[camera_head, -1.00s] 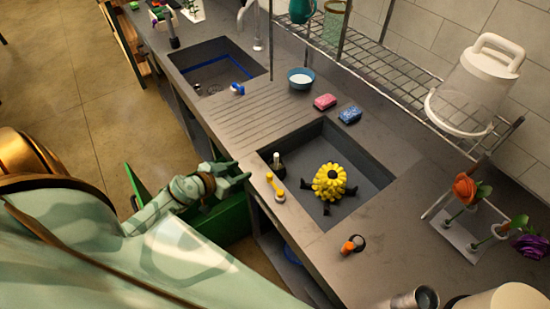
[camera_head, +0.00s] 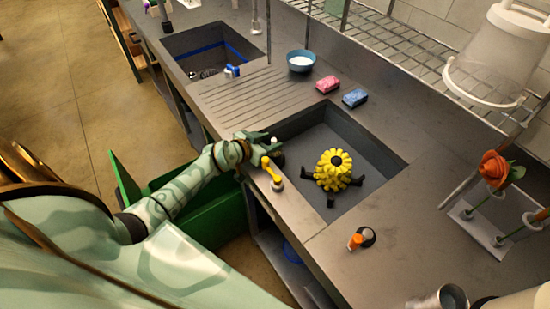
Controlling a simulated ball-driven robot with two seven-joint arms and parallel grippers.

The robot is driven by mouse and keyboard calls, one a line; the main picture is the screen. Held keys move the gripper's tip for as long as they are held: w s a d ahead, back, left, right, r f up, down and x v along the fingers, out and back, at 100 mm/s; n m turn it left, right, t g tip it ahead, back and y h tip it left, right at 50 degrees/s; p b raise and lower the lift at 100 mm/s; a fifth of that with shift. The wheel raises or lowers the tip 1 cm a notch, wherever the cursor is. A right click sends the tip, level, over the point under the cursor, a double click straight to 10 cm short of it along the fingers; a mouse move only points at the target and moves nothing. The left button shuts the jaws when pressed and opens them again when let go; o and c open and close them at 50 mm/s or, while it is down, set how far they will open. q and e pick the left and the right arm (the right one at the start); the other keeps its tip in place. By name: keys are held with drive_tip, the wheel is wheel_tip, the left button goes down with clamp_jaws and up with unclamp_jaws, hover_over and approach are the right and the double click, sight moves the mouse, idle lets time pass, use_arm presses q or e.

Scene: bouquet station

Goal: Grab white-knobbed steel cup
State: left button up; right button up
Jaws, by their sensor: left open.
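A small dark item with a white knob (camera_head: 274,140) stands at the left wall of the near sink; it may be the white-knobbed cup, but its body is mostly hidden by my gripper. My left gripper (camera_head: 264,145) is open at the sink's left edge, with its fingers close around or beside the knob; I cannot tell whether they touch it. A steel cup (camera_head: 452,298) at the bottom right shows no white knob and is cut off by the frame. My right gripper is not in view.
A yellow-handled tool (camera_head: 270,172) lies on the counter edge just below my gripper. A yellow flower-like thing (camera_head: 333,168) is in the near sink (camera_head: 375,150). An orange-capped item (camera_head: 357,241) sits on the counter. Sponges (camera_head: 327,84) and a blue bowl (camera_head: 301,61) stand behind.

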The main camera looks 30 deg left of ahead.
use_arm(q)
drive_tip(key=shift+c, duration=0.5)
clamp_jaws()
